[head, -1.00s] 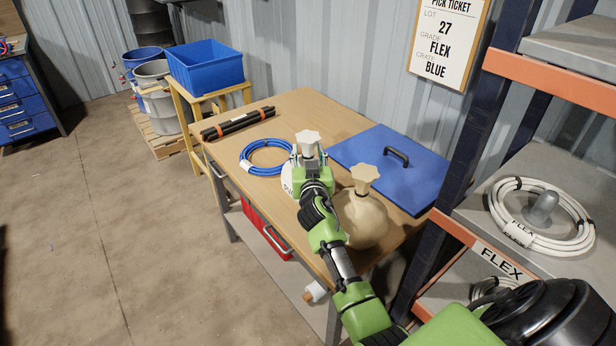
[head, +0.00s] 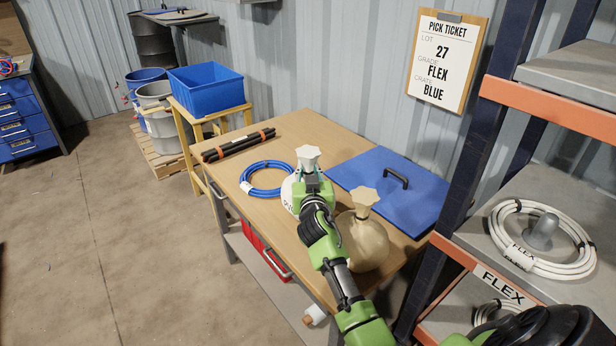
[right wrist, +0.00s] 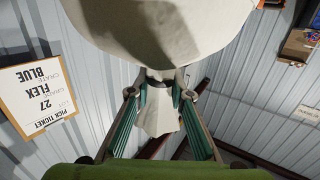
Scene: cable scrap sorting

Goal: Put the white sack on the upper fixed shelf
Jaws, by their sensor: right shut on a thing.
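The white sack (head: 288,194) is at the near side of the wooden table, mostly hidden behind my right gripper (head: 308,178). The gripper is shut on its neck, below the flared top (head: 307,156). In the right wrist view the pale sack body (right wrist: 160,30) fills the top, with the neck between the fingers (right wrist: 160,98). I cannot tell whether the sack touches the table. The rack at right has a high grey shelf board (head: 575,68) with an orange beam; its visible part is bare. My left gripper is not in view.
A tan sack (head: 362,240) stands close to the right of my arm. A blue lid (head: 365,175), blue cable coil (head: 267,178) and black rods (head: 238,146) lie on the table (head: 310,125). A white coil (head: 500,235) occupies the middle shelf. A dark rack post (head: 470,160) stands between table and shelves.

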